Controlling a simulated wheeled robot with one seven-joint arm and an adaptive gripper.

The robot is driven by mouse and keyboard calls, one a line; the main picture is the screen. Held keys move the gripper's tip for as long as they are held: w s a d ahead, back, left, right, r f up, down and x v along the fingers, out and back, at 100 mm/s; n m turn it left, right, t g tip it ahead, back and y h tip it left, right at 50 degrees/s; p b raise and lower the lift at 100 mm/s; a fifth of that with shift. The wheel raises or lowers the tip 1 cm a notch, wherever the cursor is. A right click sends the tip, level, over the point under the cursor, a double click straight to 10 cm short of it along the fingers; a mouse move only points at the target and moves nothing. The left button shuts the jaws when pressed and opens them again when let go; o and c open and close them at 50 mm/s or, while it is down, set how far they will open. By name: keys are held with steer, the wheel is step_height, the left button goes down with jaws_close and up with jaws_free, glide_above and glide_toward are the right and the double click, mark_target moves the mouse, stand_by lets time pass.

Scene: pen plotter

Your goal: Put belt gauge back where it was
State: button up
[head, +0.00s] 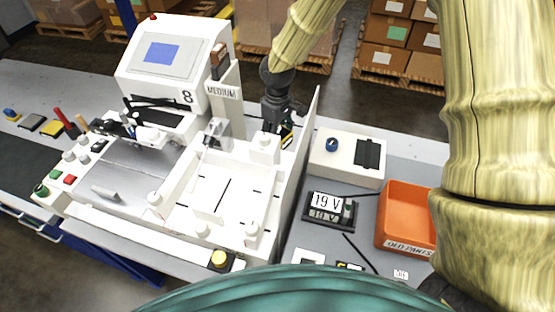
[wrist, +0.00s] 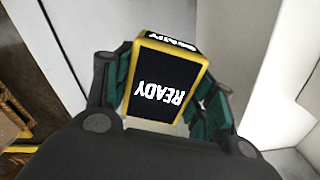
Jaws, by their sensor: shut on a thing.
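My gripper (wrist: 165,95) is shut on a small box-shaped device with a black face, yellow edges and the word READY, which I take to be the belt gauge (wrist: 160,92). The teal finger pads press on its two sides in the wrist view. In the head view my gripper (head: 283,122) is behind the plotter's upright white panel (head: 304,125), and the gauge (head: 287,131) shows only as a small yellow and black patch, partly hidden. I cannot tell whether the gauge touches a surface beneath it.
The white pen plotter (head: 225,190) with its screen (head: 165,53) and a MEDIUM post (head: 226,105) stands left of my gripper. To the right are a white box with a blue knob (head: 322,158), a 19 V meter (head: 329,212) and an orange OLD PARTS bin (head: 402,212).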

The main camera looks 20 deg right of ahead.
steer(key=shift+f+p, duration=1.7)
steer(key=shift+f, duration=5.05)
steer(key=shift+f, duration=0.15)
steer(key=o, duration=1.2)
step_height(320, 180, up, 12)
steer(key=b, duration=0.3)
steer(key=shift+f, duration=0.2)
steer(key=shift+o, duration=0.5)
steer(key=shift+r, duration=0.25)
steer(key=shift+f+b, duration=0.1)
steer(key=shift+b, duration=0.3)
